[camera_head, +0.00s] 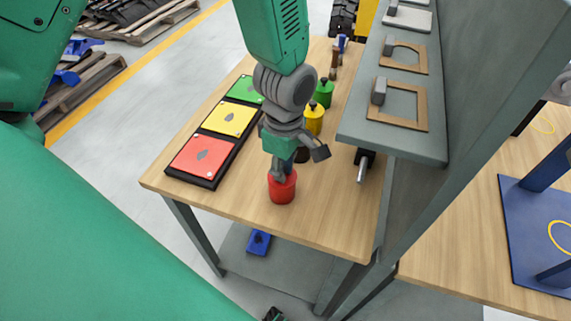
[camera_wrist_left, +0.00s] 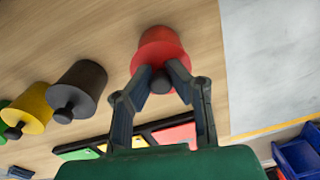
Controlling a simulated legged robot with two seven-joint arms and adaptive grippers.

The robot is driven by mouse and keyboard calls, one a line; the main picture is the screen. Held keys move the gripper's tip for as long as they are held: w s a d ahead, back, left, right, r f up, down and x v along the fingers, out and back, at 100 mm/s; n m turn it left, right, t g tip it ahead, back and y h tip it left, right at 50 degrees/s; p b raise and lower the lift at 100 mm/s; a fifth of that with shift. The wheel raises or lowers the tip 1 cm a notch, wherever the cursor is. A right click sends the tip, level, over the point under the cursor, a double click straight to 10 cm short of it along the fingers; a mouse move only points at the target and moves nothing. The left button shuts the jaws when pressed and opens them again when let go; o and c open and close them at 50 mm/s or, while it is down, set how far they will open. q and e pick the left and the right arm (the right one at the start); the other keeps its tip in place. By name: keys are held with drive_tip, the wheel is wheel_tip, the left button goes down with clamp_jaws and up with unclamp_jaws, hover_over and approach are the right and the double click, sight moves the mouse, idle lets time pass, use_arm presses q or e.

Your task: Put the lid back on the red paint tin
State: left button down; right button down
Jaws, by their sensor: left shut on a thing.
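The red paint tin (camera_head: 282,190) stands upright near the front edge of the wooden table. It also shows in the left wrist view (camera_wrist_left: 158,45), with a dark knob (camera_wrist_left: 160,83) on its red lid. My left gripper (camera_head: 283,174) is right above the tin, its fingers (camera_wrist_left: 162,78) shut on that knob. The lid is at the tin's top; the gripper hides the seam in the head view, so I cannot tell whether it sits fully down.
Yellow (camera_head: 314,118) and green (camera_head: 324,92) tins stand behind, with a dark tin (camera_wrist_left: 78,88) between red and yellow. A panel of red, yellow and green squares (camera_head: 203,155) lies left. A grey shelf (camera_head: 395,140) stands close on the right.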

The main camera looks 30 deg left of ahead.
idle(0.4)
use_arm(q)
drive_tip(key=c, duration=1.5)
unclamp_jaws()
drive_tip(key=shift+o, duration=0.2)
drive_tip(key=o, duration=0.5)
drive_tip(key=shift+r+p, duration=3.55)
drive_tip(key=shift+p, duration=0.2)
drive_tip(key=shift+s, duration=0.1)
